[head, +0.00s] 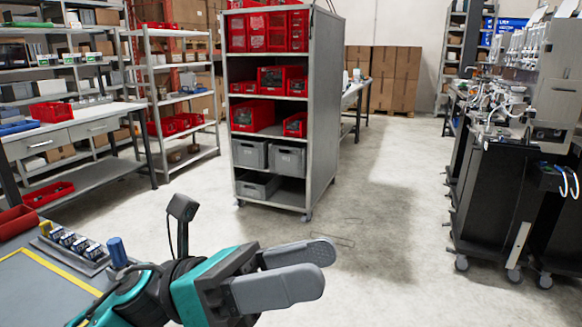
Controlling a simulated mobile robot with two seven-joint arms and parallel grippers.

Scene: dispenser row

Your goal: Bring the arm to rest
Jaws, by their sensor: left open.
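My left gripper (311,269) is in the lower middle of the head view, on a teal and black arm that comes in from the lower left. Its two grey fingers point right and stand apart, with nothing between them. It is over open floor, just right of a grey table (38,290) with yellow lines. My right gripper is not in view.
A wheeled shelf unit (322,115) with red and grey bins stands beyond the gripper. A small rack of parts (72,246) sits on the table. Workbenches and shelves line the left. Black wheeled machines (510,200) stand at right. The floor (390,230) between is clear.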

